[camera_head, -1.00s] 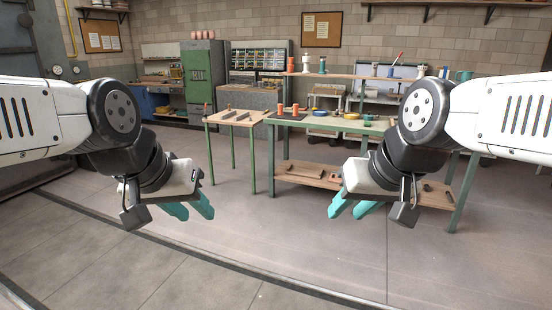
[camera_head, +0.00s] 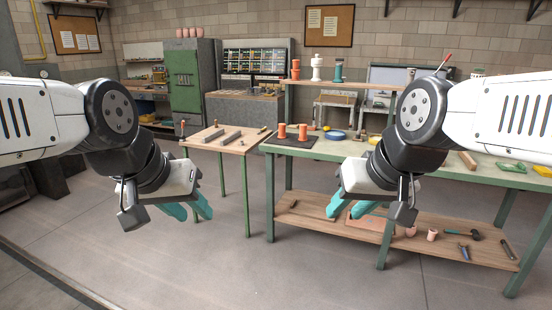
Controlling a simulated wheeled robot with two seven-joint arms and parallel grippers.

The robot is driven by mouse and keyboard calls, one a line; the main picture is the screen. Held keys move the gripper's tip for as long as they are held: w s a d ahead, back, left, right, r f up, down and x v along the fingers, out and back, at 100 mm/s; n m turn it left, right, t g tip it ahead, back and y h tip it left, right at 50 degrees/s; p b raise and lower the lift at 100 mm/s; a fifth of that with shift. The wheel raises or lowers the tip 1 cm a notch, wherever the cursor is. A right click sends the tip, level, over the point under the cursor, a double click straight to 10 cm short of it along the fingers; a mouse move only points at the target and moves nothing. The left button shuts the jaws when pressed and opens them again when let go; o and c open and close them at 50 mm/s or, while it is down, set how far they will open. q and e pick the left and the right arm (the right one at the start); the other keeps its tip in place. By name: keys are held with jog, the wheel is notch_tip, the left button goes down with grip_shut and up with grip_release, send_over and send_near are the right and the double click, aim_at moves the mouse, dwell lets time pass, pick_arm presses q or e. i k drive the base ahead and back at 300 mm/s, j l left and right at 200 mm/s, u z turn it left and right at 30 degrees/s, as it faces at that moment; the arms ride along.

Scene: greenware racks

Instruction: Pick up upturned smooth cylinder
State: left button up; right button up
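Two orange cylinders stand upright on a dark mat (camera_head: 292,143) on the green workbench, the left one (camera_head: 282,131) and the right one (camera_head: 303,132). On the raised shelf stand an orange piece (camera_head: 296,69), a white piece (camera_head: 316,67) and a teal piece (camera_head: 338,71). I cannot tell at this size which piece is the upturned smooth cylinder. My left gripper (camera_head: 189,213) is open and empty, in front of the small side table. My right gripper (camera_head: 344,213) is open and empty, in front of the workbench and well short of the cylinders.
The green workbench (camera_head: 480,172) has a lower wooden shelf (camera_head: 310,226) with pink cups (camera_head: 432,235) and tools. A small side table (camera_head: 232,146) with grey bars stands left of it. A green cabinet (camera_head: 181,80) stands behind. The floor ahead is clear.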

aim_at(302, 128)
jog(key=i, duration=2.25)
jog(key=i+z, duration=0.1)
jog(key=i, duration=0.5)
jog(key=i+j+z, duration=0.1)
jog(key=i, duration=0.5)
